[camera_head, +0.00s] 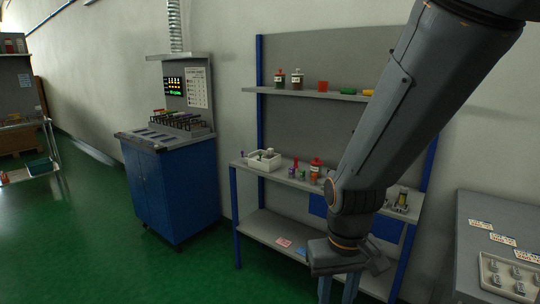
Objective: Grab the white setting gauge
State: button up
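I cannot pick out the white setting gauge for certain. A white bin (263,161) with small white and green pieces stands at the left of the workbench shelf (300,181). A small fixture (402,200) with pale and yellowish parts stands at the shelf's right end, partly beside my arm. My gripper (337,290) hangs low in front of the bench, pointing down. Its two fingers are apart with nothing visible between them, and their tips reach the bottom picture edge. My arm hides part of the shelf's right half.
Red-topped jar (316,170) and small coloured parts stand on the bench. An upper shelf (305,94) holds jars and bins. A blue cabinet (172,190) stands left. A grey table (500,222) with a tray (507,287) of small metallic parts is right. Green floor (90,240) is clear.

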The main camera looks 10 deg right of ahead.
aim_at(270, 151)
jog(key=u, duration=0.2)
jog(key=i, duration=2.55)
jog(key=u, duration=0.05)
